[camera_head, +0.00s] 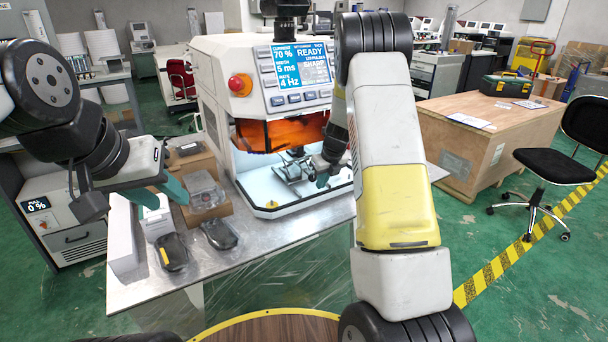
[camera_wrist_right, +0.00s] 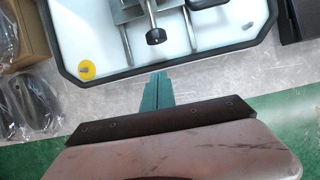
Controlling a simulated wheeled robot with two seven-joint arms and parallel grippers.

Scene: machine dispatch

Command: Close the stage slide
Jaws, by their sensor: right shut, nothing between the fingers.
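The stage slide (camera_head: 290,166) is a metal stage with rails on the white floor of the machine (camera_head: 215,50), below an orange window. In the right wrist view, its metal rail (camera_wrist_right: 127,45) and dark round knob (camera_wrist_right: 155,36) show near the tray's front edge. My right gripper (camera_head: 322,182) is at the machine's front opening, partly hidden by my arm. In the right wrist view its teal fingers (camera_wrist_right: 157,88) are together and empty, just short of the tray rim and apart from the knob. My left gripper (camera_head: 160,192) is open and empty above the table's left side.
Bagged dark items (camera_head: 220,233) and an open cardboard box (camera_head: 205,205) stand on the metal table (camera_head: 140,290) left of the machine. A yellow button (camera_wrist_right: 86,71) sits in the tray's front corner. A wooden crate (camera_head: 480,135) stands to the right.

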